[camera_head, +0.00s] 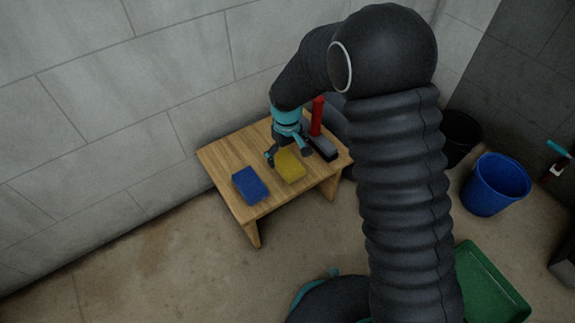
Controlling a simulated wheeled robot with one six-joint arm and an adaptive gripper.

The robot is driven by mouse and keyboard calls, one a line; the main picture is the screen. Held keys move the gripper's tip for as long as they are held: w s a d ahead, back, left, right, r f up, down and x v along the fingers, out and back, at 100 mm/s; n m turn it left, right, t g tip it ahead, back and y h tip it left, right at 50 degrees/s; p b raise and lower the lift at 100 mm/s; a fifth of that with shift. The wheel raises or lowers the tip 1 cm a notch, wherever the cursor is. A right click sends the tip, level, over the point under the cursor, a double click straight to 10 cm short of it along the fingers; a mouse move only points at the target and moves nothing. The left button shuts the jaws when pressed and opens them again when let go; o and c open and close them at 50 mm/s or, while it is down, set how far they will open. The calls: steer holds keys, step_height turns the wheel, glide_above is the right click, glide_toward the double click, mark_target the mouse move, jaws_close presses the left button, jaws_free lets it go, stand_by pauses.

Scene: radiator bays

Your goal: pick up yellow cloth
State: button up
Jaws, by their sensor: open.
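The yellow cloth (290,167) lies on a low wooden table (228,160) against the wall, as a folded block. My gripper (282,157) is open and points down right at the cloth's back edge. Its fingers appear beside or just above the cloth. I cannot tell whether they touch it. Part of the cloth's back side is hidden by my gripper.
A blue folded cloth (250,186) lies left of the yellow one. A dark brush (323,148) and a red upright object (317,116) stand close on the right. A blue bucket (497,185), a black bucket (460,135) and a green tray (490,285) are on the floor.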

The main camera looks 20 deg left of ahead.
mark_target(287, 162)
step_height(287, 162, down, 4)
steer(key=shift+r, duration=0.15)
steer(key=c, duration=1.4)
steer(key=shift+r, duration=0.65)
step_height(287, 162, up, 3)
steer(key=shift+a+f, duration=0.1)
steer(key=shift+f, duration=0.05)
steer(key=d+r, duration=0.2)
steer(key=d, duration=0.2)
steer(key=d+r+p, duration=0.1)
steer(key=d+r, duration=0.1)
steer(key=d, duration=0.2)
steer(key=d+r, duration=0.3)
steer(key=shift+w+d, duration=0.1)
steer(key=shift+d, duration=0.3)
